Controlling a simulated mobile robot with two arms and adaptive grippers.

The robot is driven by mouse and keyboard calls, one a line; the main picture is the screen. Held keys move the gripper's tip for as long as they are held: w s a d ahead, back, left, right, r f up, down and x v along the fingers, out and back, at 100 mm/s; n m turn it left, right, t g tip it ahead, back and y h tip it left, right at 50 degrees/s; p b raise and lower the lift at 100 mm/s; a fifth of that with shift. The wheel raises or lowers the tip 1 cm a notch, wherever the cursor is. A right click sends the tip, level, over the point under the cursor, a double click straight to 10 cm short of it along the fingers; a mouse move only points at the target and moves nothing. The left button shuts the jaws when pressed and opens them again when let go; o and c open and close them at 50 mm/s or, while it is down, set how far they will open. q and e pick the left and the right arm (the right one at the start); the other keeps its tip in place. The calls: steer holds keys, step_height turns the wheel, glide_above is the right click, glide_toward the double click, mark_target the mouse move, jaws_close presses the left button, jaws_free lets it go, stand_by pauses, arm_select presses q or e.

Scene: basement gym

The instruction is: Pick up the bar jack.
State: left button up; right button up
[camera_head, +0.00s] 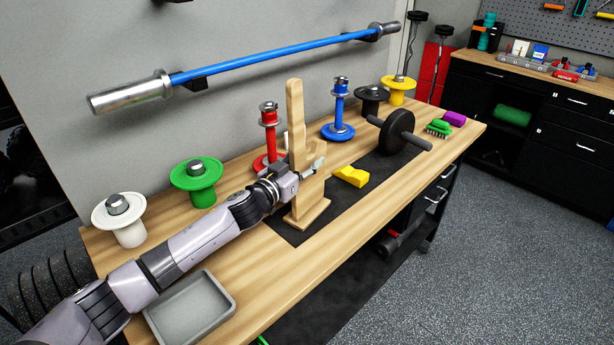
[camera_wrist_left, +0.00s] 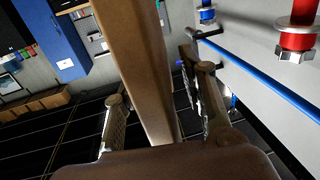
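The bar jack (camera_head: 295,105) is a tall light-wood post with a side hook and a flat foot. It stands upright on the workbench, its foot on a dark mat. My left gripper (camera_head: 300,172) is at mid-height of the post, with the fingers on either side of it. In the left wrist view the post (camera_wrist_left: 135,60) runs between the two fingers (camera_wrist_left: 160,110), and small gaps seem to show beside it, so the fingers look open around it. The gripper partly hides the post in the head view. My right gripper is not in view.
White (camera_head: 119,218), green (camera_head: 196,182) and red (camera_head: 269,138) plate stands line the bench's back. A grey tray (camera_head: 228,308) lies under my left arm. A yellow block (camera_head: 351,176) and a black-plated dumbbell (camera_head: 397,132) are to the right. A blue barbell (camera_head: 270,57) hangs above.

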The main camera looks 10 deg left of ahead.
arm_select(q)
steer(key=shift+c, duration=0.4)
jaws_close()
stand_by(0.6)
steer(key=shift+r, duration=0.15)
